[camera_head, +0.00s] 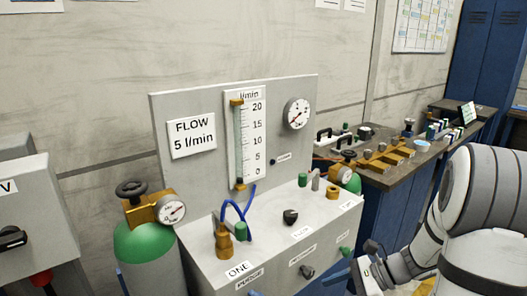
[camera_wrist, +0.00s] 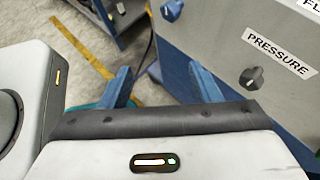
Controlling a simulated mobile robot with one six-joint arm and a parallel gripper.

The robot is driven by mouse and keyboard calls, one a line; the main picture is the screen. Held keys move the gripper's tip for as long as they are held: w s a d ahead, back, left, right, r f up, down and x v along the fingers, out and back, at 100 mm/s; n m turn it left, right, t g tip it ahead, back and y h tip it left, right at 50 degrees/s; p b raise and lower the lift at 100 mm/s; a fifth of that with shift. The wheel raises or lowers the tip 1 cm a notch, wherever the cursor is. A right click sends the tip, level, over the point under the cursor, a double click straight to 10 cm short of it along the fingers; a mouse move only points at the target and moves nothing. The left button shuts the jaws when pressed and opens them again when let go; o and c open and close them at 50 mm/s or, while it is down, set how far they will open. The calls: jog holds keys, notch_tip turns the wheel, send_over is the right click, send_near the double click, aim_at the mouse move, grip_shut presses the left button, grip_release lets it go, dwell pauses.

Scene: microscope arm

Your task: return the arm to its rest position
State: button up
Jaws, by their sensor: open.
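My arm (camera_head: 474,205), white and grey, shows at the lower right in the head view, bent with its wrist low beside the right end of the grey flow console (camera_head: 190,262). My gripper (camera_wrist: 160,70) shows two blue fingers standing apart in the wrist view. The gap between them is empty, with floor and the console's lower edge beyond. The console front with a dark knob (camera_wrist: 252,77) and a PRESSURE label (camera_wrist: 279,50) lies to the right of the fingers. I cannot tell the exact distance to it.
A green-topped cylinder (camera_head: 144,245) with a brass regulator stands left of the console. A workbench (camera_head: 385,178) with brass fittings runs behind my arm, near blue lockers (camera_head: 490,50). The wrist view shows speckled floor with a yellow line (camera_wrist: 85,47).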

jog(key=s+a+r+n+t+h+p, duration=0.1)
jog(key=s+r+n+h+p, duration=0.4)
jog(key=s+r+n+h, duration=0.6)
jog(key=shift+s+a+r+n+t, duration=0.45)
jog(key=shift+r+n, duration=1.55)
jog(key=shift+n, duration=2.1)
jog(key=shift+s, duration=0.15)
